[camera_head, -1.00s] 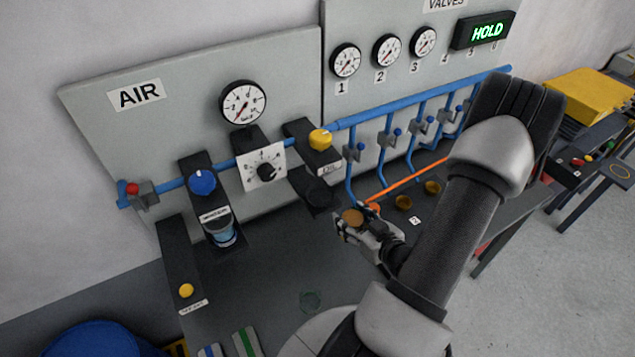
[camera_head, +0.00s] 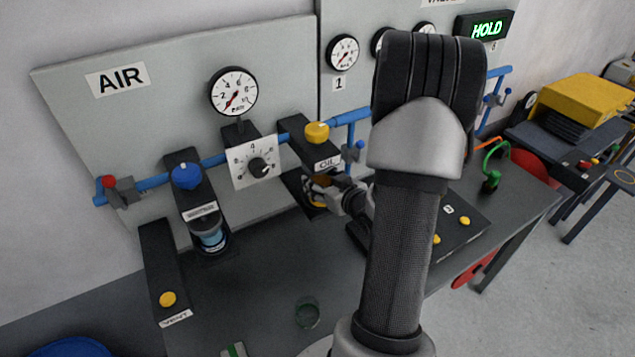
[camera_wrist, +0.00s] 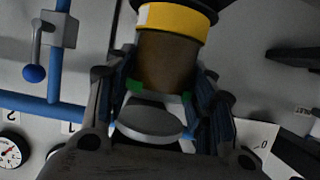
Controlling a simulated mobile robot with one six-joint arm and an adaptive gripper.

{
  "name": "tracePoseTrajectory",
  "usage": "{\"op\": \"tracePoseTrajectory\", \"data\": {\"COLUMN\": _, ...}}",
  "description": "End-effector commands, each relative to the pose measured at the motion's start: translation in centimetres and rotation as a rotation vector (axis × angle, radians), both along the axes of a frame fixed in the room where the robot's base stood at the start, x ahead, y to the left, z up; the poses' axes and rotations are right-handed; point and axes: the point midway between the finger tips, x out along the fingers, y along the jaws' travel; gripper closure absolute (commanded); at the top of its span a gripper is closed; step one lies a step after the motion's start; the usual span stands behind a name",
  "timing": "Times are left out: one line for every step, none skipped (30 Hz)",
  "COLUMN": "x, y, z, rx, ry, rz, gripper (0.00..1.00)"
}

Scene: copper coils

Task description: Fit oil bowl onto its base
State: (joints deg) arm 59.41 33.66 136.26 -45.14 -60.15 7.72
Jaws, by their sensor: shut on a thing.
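The oil bowl (camera_head: 322,183) is a small amber-brown cup, also large in the wrist view (camera_wrist: 168,62). My gripper (camera_wrist: 158,95) is shut around it, with a finger on each side. In the head view my gripper (camera_head: 325,190) holds the bowl just below the black OIL base (camera_head: 300,130), which carries a yellow knob (camera_head: 317,132). A yellow band (camera_wrist: 172,18) and a black part adjoin the bowl's far end in the wrist view. I cannot tell whether the bowl touches the base, as my gripper partly hides it.
The water unit with blue knob (camera_head: 186,175) and clear bowl (camera_head: 210,238) stands to the left. A dial plate (camera_head: 255,162) and blue pipe (camera_head: 215,160) are close by. A faint green ring (camera_head: 307,313) lies on the dark bench (camera_head: 260,290), whose front is mostly clear.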

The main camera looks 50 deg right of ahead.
Motion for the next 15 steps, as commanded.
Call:
{"op": "tracePoseTrajectory", "data": {"x": 1.1, "y": -0.2, "z": 0.0, "rx": -0.004, "ry": -0.003, "rz": 0.006, "gripper": 0.86}}
{"op": "tracePoseTrajectory", "data": {"x": 1.6, "y": -0.4, "z": 0.0, "rx": -0.003, "ry": -0.002, "rz": 0.004, "gripper": 0.86}}
{"op": "tracePoseTrajectory", "data": {"x": 2.2, "y": -0.5, "z": 0.0, "rx": -0.002, "ry": -0.002, "rz": 0.004, "gripper": 0.86}}
{"op": "tracePoseTrajectory", "data": {"x": 2.2, "y": -0.6, "z": -0.5, "rx": 0.001, "ry": 0.000, "rz": 0.003, "gripper": 0.86}}
{"op": "tracePoseTrajectory", "data": {"x": 2.0, "y": -0.6, "z": -1.1, "rx": 0.003, "ry": 0.001, "rz": 0.001, "gripper": 0.86}}
{"op": "tracePoseTrajectory", "data": {"x": 2.0, "y": -0.6, "z": -1.4, "rx": 0.002, "ry": 0.001, "rz": 0.001, "gripper": 0.86}}
{"op": "tracePoseTrajectory", "data": {"x": 2.0, "y": -0.6, "z": -1.5, "rx": 0.001, "ry": 0.000, "rz": 0.001, "gripper": 0.86}}
{"op": "tracePoseTrajectory", "data": {"x": 2.0, "y": -0.6, "z": -1.6, "rx": 0.001, "ry": -0.001, "rz": 0.001, "gripper": 0.86}}
{"op": "tracePoseTrajectory", "data": {"x": 2.0, "y": -0.6, "z": -1.6, "rx": -0.001, "ry": -0.002, "rz": 0.000, "gripper": 0.86}}
{"op": "tracePoseTrajectory", "data": {"x": 2.0, "y": -0.6, "z": -1.5, "rx": -0.001, "ry": -0.002, "rz": 0.000, "gripper": 0.86}}
{"op": "tracePoseTrajectory", "data": {"x": 2.0, "y": -0.6, "z": -1.5, "rx": -0.001, "ry": -0.003, "rz": 0.000, "gripper": 0.86}}
{"op": "tracePoseTrajectory", "data": {"x": 2.0, "y": -0.6, "z": -1.5, "rx": -0.002, "ry": -0.003, "rz": 0.000, "gripper": 0.86}}
{"op": "tracePoseTrajectory", "data": {"x": 2.0, "y": -0.6, "z": -1.5, "rx": -0.002, "ry": -0.003, "rz": 0.000, "gripper": 0.86}}
{"op": "tracePoseTrajectory", "data": {"x": 2.0, "y": -0.6, "z": -1.5, "rx": -0.001, "ry": -0.002, "rz": 0.000, "gripper": 0.86}}
{"op": "tracePoseTrajectory", "data": {"x": 2.0, "y": -0.6, "z": -1.5, "rx": -0.001, "ry": -0.002, "rz": 0.000, "gripper": 0.86}}
